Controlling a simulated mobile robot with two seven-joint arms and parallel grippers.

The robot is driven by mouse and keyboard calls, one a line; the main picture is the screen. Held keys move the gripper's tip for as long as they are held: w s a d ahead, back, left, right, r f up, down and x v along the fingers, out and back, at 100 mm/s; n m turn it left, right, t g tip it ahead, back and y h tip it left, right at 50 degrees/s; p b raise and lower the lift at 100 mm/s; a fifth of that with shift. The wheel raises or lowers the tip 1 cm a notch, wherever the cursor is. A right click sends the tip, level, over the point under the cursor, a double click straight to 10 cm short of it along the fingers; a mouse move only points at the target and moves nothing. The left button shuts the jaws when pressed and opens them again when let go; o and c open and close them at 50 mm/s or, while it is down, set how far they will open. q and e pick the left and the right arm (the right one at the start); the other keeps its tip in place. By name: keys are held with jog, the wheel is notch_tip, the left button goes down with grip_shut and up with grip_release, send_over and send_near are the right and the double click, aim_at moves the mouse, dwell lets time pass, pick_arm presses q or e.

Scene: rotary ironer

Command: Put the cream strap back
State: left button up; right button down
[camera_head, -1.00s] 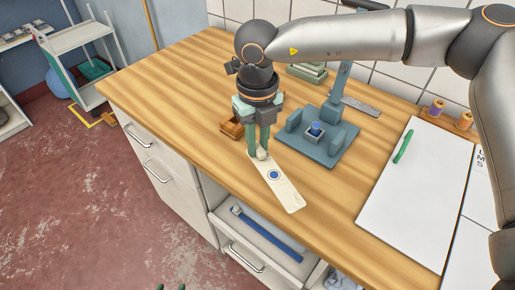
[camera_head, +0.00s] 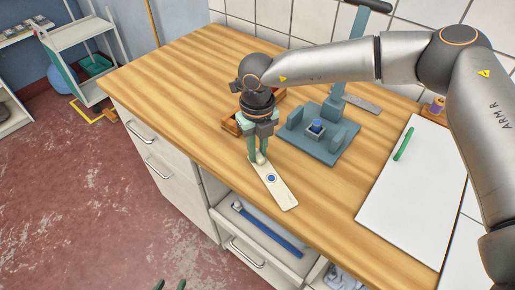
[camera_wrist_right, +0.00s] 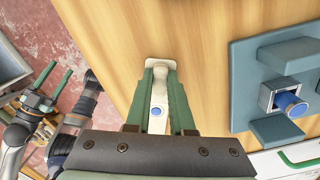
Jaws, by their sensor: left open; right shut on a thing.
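The cream strap (camera_head: 278,190) is a flat pale bar with a blue round mark and a knob at its far end. It is over the wooden worktop close to the front edge; I cannot tell whether it touches the wood. My right gripper (camera_head: 257,157) points down and is shut on the strap's knob end. In the right wrist view the strap (camera_wrist_right: 157,122) runs between the green fingers (camera_wrist_right: 160,98). My left gripper (camera_head: 170,285) shows only its green fingertips at the bottom of the head view. It is open and empty in the right wrist view.
An open drawer (camera_head: 240,246) below the worktop holds a blue strap (camera_head: 268,229). A teal press fixture (camera_head: 318,135) stands right of my right gripper. A wooden tray (camera_head: 232,125) is behind the gripper. A white board (camera_head: 415,195) with a green pen lies at right.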

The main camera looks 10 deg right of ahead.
jog(key=c, duration=0.8)
grip_release()
notch_tip(320, 180, up, 12)
jog(key=shift+r, duration=0.2)
